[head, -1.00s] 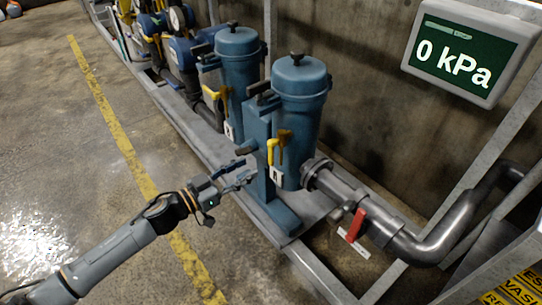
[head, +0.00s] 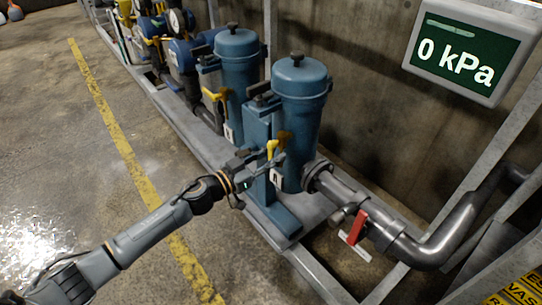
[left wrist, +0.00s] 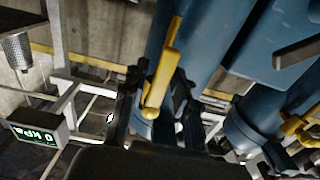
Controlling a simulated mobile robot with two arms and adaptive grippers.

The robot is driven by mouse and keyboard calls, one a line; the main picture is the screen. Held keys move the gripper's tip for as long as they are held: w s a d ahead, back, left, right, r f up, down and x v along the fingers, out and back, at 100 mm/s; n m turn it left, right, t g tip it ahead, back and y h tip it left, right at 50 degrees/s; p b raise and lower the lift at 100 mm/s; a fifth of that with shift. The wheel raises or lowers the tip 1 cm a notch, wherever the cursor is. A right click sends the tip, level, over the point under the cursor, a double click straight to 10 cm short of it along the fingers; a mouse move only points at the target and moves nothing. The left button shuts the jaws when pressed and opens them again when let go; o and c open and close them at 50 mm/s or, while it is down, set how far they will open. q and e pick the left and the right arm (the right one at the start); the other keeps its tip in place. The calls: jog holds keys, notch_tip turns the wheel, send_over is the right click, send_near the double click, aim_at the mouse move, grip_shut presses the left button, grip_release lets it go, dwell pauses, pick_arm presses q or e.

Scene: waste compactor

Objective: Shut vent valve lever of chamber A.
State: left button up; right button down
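The yellow vent valve lever (head: 271,149) stands upright on the front of the nearer blue chamber (head: 300,110), above a white tag marked A (head: 275,178). My left gripper (head: 264,164) is at this lever, its fingers partly overlapping the lever and tag. In the left wrist view the lever (left wrist: 161,70) runs between the two dark fingers of the left gripper (left wrist: 155,108). The fingers look apart, with gaps beside the lever; contact cannot be made out. My right gripper is not in view.
A second blue chamber (head: 237,85) with its own yellow lever (head: 214,95) stands behind. A pipe with a red handle (head: 357,227) runs at the right. The display (head: 460,55) reads 0 kPa. The floor left of the metal frame is clear.

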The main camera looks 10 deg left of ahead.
pick_arm(q)
grip_shut()
